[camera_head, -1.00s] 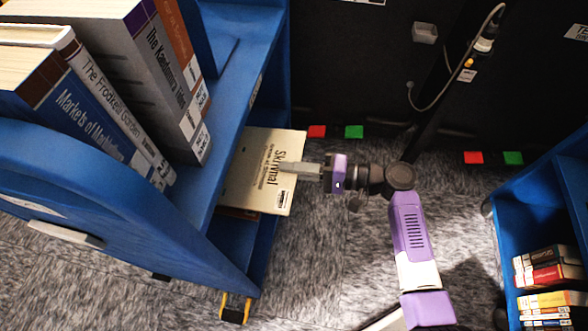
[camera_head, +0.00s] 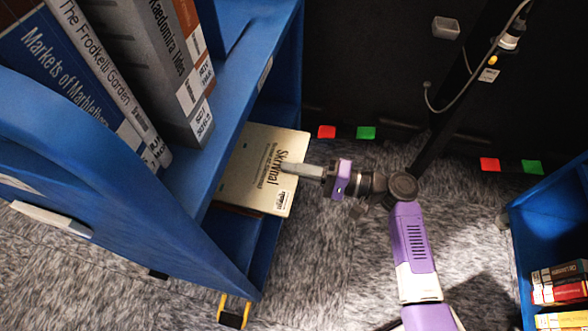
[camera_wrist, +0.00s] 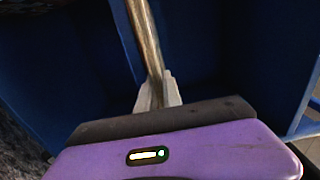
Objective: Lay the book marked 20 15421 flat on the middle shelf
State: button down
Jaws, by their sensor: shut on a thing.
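A cream book (camera_head: 262,160) with the title "Skrymal" lies about level, partly inside the blue cart (camera_head: 120,190), below its top shelf (camera_head: 235,90). Its inner part is hidden under that shelf, and its outer part sticks out on the right. A small label shows near its outer corner, but its number is too small to read. My gripper (camera_head: 290,169) is shut on the book's outer edge. In the wrist view the book (camera_wrist: 145,38) shows edge-on between the fingers (camera_wrist: 158,95). I cannot tell whether the book touches the shelf beneath it.
Several upright books (camera_head: 150,65) stand on the cart's top shelf, above and left of the held book. A second blue cart (camera_head: 540,215) with several books (camera_head: 560,285) is at the right. Grey carpet lies between the carts. A black wall (camera_head: 380,60) stands behind.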

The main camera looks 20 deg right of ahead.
jog(key=shift+r, duration=0.1)
jog(key=c, duration=1.4)
grip_release()
jog(key=shift+c, duration=0.2)
jog(key=p+v, duration=0.2)
jog(key=v, duration=0.5)
jog(key=shift+s+d, duration=0.25)
jog(key=shift+d, duration=0.05)
